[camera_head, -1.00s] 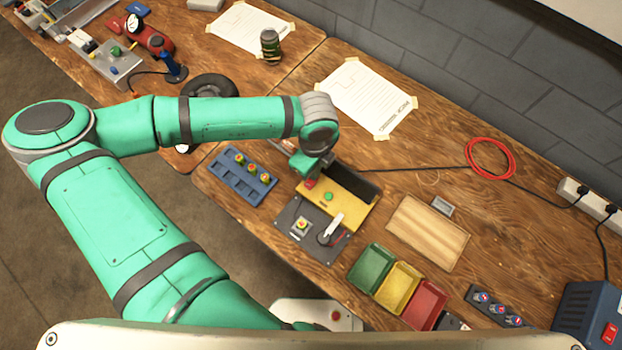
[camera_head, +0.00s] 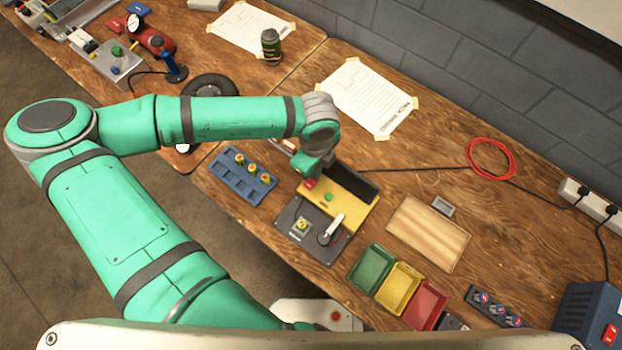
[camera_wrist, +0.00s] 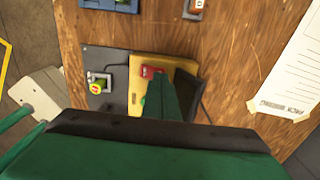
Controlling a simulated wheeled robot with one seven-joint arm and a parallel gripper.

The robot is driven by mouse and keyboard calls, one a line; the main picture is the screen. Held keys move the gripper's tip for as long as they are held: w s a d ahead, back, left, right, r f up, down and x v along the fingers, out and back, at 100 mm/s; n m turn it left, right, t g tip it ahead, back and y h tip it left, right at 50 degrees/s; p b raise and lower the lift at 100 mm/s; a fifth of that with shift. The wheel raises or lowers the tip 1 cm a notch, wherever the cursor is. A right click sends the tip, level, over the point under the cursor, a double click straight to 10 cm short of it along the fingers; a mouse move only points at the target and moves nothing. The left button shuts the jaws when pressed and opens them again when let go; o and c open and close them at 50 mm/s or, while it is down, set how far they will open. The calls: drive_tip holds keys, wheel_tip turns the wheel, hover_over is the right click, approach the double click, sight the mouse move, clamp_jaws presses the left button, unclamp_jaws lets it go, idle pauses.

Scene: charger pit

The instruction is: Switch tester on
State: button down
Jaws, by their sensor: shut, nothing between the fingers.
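The tester is a yellow box (camera_head: 354,213) with a dark panel (camera_head: 352,180) along its far side. It also shows in the wrist view (camera_wrist: 182,67). A red switch (camera_head: 310,184) sits at its left end, and I also see it in the wrist view (camera_wrist: 150,71). A green button (camera_head: 328,198) is on its top. My gripper (camera_head: 308,172) is shut and empty, pointing down close by the red switch. In the wrist view its green fingers (camera_wrist: 158,84) end right beside the switch. I cannot tell whether they touch it or which way it is set.
A dark grey plate (camera_head: 322,249) with a white-handled lever (camera_head: 333,228) and a yellow-green plug (camera_head: 302,225) adjoins the tester. A blue rack (camera_head: 232,184) with several plugs is at left. Green, yellow and red bins (camera_head: 369,268) stand at lower right.

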drive_tip(key=shift+f, duration=0.7)
idle(0.6)
drive_tip(key=shift+a, duration=0.1)
wheel_tip(320, 180, up, 7)
idle(0.9)
idle(0.5)
